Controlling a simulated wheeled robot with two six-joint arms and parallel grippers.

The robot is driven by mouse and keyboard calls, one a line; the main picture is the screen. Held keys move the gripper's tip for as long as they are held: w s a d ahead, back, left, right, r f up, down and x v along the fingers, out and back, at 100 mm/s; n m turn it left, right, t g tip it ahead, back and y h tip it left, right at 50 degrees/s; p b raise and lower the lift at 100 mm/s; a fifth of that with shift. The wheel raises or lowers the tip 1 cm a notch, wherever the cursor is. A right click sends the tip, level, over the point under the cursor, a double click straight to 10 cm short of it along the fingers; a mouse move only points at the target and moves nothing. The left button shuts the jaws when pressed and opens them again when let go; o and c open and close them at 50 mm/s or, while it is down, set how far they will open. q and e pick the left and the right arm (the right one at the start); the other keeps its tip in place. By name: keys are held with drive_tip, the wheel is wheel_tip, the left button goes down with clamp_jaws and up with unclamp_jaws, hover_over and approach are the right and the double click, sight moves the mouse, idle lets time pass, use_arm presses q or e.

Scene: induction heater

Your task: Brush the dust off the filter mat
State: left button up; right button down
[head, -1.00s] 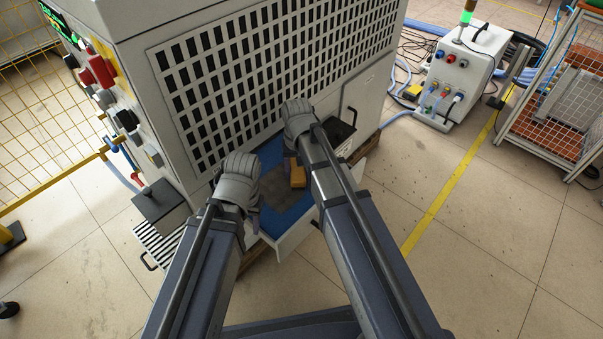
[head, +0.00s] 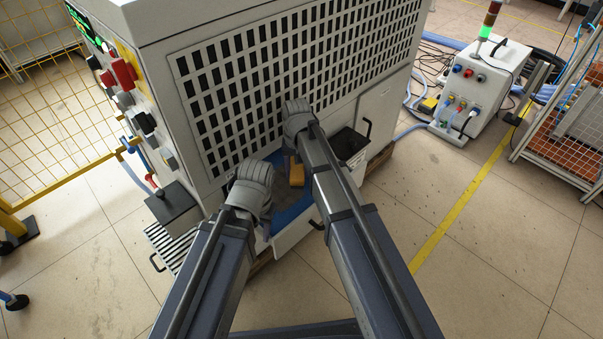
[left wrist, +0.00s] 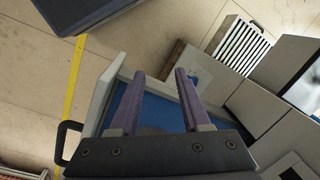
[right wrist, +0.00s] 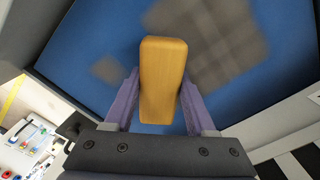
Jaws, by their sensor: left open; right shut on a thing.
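The blue filter mat (head: 293,214) lies in a pulled-out white drawer (head: 298,231) low on the heater cabinet. In the right wrist view the mat (right wrist: 85,38) bears a large grey-brown dust patch (right wrist: 222,30) and a smaller faint one (right wrist: 107,70). My right gripper (right wrist: 158,82) is shut on the wooden handle of a brush (right wrist: 163,70), over the mat. The brush (head: 296,172) also shows in the head view; its bristles are hidden. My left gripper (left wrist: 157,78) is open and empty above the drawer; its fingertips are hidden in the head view.
The cabinet's slotted grille (head: 290,85) rises right behind both grippers. A white unit (head: 480,85) with hoses stands at the right. The floor in front is clear.

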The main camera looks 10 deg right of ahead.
sight(302, 179)
drive_tip(key=shift+w+a+f, duration=0.1)
drive_tip(key=shift+w+a, duration=1.05)
drive_tip(key=shift+w, duration=0.3)
drive_tip(key=shift+s+a, duration=0.1)
drive_tip(key=shift+s+a, duration=0.55)
drive_tip(key=shift+a, duration=0.2)
drive_tip(key=shift+s+d, duration=1.2)
drive_tip(key=shift+s, duration=0.25)
drive_tip(key=shift+s+d, duration=0.6)
drive_tip(key=shift+s, duration=0.15)
drive_tip(key=shift+s+d, duration=0.55)
drive_tip(key=shift+s, duration=0.2)
